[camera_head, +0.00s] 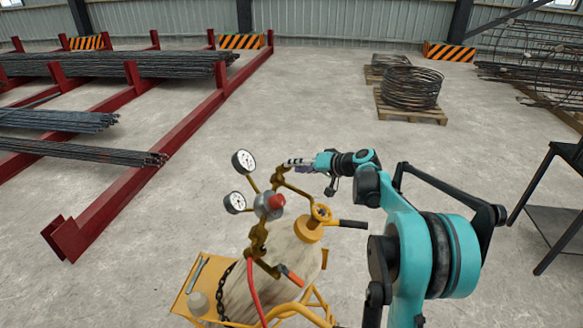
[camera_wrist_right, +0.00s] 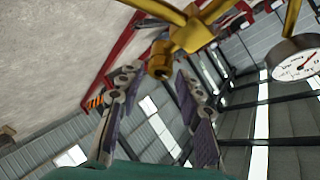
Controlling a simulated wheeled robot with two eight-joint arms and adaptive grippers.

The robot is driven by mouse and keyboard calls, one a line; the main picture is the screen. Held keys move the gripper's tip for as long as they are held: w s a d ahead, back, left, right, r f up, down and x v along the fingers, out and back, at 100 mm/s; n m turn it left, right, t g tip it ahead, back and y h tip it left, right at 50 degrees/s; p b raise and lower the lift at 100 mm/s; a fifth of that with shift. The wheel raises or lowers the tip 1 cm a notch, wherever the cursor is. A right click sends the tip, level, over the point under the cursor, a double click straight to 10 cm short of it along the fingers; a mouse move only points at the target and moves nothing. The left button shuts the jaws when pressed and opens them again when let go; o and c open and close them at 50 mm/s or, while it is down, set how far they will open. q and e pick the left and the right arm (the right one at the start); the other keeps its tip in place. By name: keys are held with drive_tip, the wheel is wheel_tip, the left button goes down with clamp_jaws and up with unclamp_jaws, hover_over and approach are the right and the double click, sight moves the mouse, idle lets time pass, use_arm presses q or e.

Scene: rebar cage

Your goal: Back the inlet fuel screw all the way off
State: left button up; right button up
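A gas regulator (camera_head: 268,206) with a red knob (camera_head: 277,202) sits on the brass fittings above a cylinder (camera_head: 285,262). A brass fitting (camera_head: 280,171) rises at its upper right, beside my right gripper (camera_head: 290,162). In the right wrist view my right gripper (camera_wrist_right: 157,88) is open, with a finger on either side of the brass end (camera_wrist_right: 160,66) of a fitting, gaps showing at both sides. Which part is the inlet fuel screw, I cannot tell for sure. My left gripper is not in view.
Two round gauges (camera_head: 243,162) (camera_head: 235,202) stick out left of the regulator. A red hose (camera_head: 254,290) hangs in front, above a yellow cart (camera_head: 190,296). Open concrete floor lies behind.

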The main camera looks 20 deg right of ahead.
drive_tip(key=v, duration=0.9)
drive_tip(key=shift+s, duration=0.15)
